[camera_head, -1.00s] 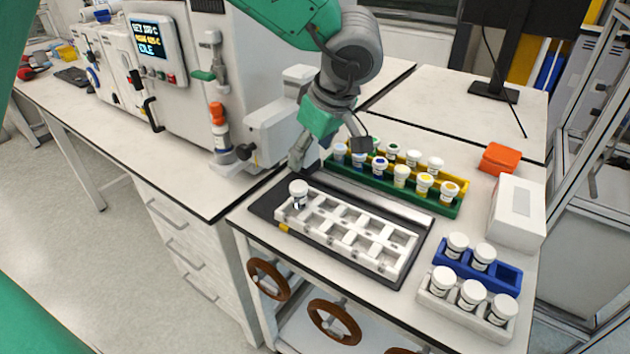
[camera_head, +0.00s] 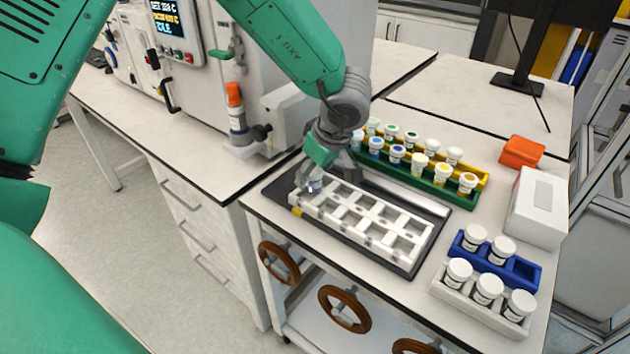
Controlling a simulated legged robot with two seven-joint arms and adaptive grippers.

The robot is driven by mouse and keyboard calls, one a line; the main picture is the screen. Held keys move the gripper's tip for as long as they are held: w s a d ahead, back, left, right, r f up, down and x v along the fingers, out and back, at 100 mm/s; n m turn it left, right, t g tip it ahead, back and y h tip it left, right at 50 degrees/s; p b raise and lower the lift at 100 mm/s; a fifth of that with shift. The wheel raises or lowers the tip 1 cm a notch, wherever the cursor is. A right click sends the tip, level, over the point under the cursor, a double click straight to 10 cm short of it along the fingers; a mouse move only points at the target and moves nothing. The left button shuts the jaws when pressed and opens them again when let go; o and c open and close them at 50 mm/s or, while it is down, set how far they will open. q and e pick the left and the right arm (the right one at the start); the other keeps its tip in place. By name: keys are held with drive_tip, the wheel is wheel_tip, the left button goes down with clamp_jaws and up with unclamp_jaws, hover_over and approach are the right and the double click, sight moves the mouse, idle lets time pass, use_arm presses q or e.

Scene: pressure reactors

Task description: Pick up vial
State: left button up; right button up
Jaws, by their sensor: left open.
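A white-capped vial (camera_head: 316,180) stands upright in the back-left corner compartment of the white rack (camera_head: 352,226), whose other compartments look empty. My left gripper (camera_head: 314,184) is open and low over that corner of the rack, with its fingers around or beside the vial. The gripper partly hides the vial, and I cannot tell whether a finger touches it. My right gripper does not show.
A green and yellow rack (camera_head: 437,194) with several vials stands behind the white rack. Blue (camera_head: 526,274) and white (camera_head: 442,296) holders with vials sit front right. A white box (camera_head: 537,208) and orange box (camera_head: 521,152) stand at the right. A reactor machine is behind left.

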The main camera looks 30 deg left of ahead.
use_arm(q)
drive_tip(key=shift+w+a+f, duration=0.15)
drive_tip(key=shift+a+f, duration=0.1)
drive_tip(key=shift+f, duration=0.35)
drive_tip(key=shift+r, duration=0.1)
drive_tip(key=c, duration=1.1)
